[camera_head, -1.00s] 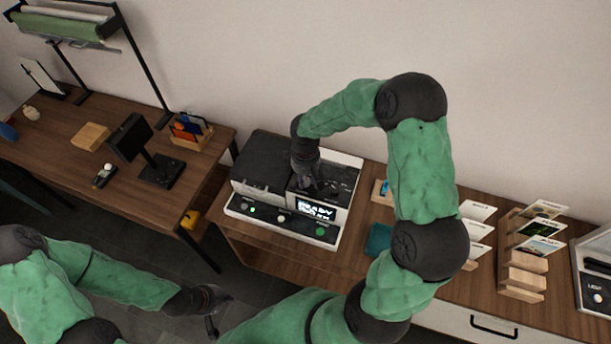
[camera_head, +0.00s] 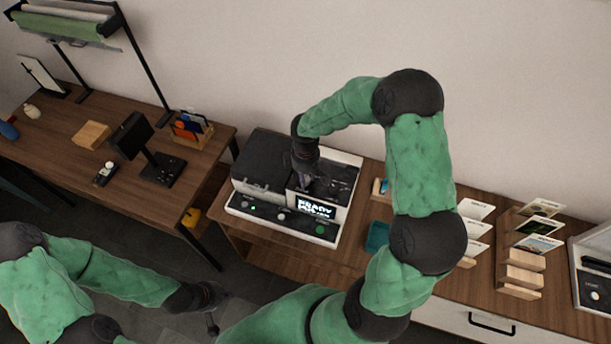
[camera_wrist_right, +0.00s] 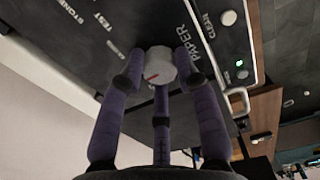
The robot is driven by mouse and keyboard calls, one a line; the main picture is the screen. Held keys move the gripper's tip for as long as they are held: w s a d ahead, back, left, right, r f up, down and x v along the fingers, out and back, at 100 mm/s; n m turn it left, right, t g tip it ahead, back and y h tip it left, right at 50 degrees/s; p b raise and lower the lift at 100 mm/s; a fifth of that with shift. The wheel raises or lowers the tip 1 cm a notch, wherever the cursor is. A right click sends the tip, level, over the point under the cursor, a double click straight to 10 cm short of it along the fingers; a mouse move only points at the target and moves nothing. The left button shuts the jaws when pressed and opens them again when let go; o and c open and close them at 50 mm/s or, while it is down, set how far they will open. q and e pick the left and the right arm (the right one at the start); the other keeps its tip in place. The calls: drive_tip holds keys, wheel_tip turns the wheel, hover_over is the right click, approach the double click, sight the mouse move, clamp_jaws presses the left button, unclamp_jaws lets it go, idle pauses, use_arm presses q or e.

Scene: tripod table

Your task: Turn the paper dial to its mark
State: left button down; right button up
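The paper dial (camera_wrist_right: 160,64) is a pale round knob with a red pointer line, set on the dark top panel of the machine (camera_head: 262,160) beside the printed word PAPER. In the right wrist view the line points toward the lower left of the knob. My right gripper (camera_wrist_right: 160,75) has its purple fingers closed around the sides of the dial. In the head view my right gripper (camera_head: 311,184) reaches down onto the machine top and hides the dial. The dial's target mark cannot be made out. My left gripper (camera_head: 213,312) hangs low, away from the machine; its opening is unclear.
The machine's front has a lit display (camera_head: 315,207), a green button (camera_head: 320,230) and a small green light. A teal cloth-like item (camera_head: 377,236) and card racks (camera_head: 524,270) stand to the right. A second table (camera_head: 60,140) with a dark stand is at left.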

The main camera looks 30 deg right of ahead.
sight(306, 178)
drive_tip(key=shift+o, duration=1.2)
wheel_tip(306, 178, up, 12)
drive_tip(key=shift+f, duration=0.1)
